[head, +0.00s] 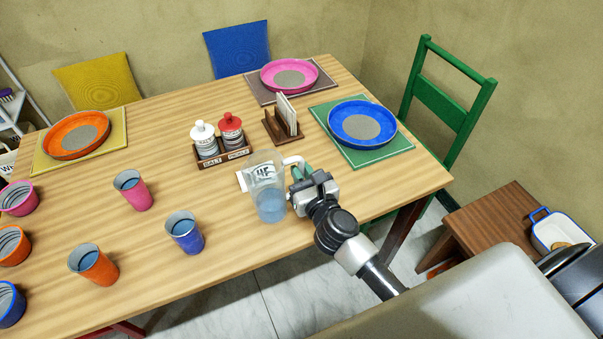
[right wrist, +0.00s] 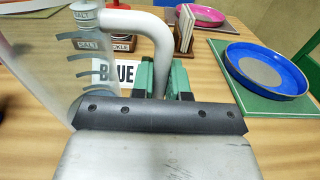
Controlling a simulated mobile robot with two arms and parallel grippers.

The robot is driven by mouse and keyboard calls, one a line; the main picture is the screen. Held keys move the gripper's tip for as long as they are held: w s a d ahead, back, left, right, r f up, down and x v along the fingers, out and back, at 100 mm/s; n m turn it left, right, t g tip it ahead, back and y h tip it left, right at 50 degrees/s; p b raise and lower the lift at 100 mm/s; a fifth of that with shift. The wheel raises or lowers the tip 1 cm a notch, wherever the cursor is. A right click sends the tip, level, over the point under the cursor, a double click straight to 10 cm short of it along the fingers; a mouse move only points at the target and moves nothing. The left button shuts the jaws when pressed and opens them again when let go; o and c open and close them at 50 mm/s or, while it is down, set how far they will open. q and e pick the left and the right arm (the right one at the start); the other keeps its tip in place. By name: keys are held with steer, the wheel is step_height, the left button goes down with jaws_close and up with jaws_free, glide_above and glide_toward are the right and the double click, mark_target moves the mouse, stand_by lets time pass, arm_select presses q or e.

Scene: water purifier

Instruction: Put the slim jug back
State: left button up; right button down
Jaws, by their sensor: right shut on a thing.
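The slim jug (head: 270,203) is clear, with some water in its bottom and a pale handle on its right side. It is upright at the front right of the table (head: 345,185); I cannot tell whether its base touches the wood. My right gripper (head: 300,178) is shut on the jug's handle. In the right wrist view the green fingers (right wrist: 162,78) close around the white handle (right wrist: 150,25), with the jug's clear wall (right wrist: 50,60) at the left. A white card lettered BLUE (right wrist: 116,72) lies behind the jug. My left gripper is not in view.
Filled cups in pink (head: 133,191), blue (head: 184,233) and orange (head: 94,265) stand left of the jug. A salt and pickle rack (head: 222,156) and a wooden card holder (head: 277,127) stand behind it. A blue plate (head: 345,112) sits to the right.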

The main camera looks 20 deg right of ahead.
steer(key=c, duration=1.1)
jaws_free()
steer(key=shift+f, duration=0.1)
steer(key=shift+s, duration=0.25)
steer(key=s+b, duration=0.1)
steer(key=s, duration=0.4)
steer(key=s+b, duration=0.1)
steer(key=s, duration=0.5)
steer(key=shift+s+d+r, duration=0.2)
steer(key=shift+s, duration=0.1)
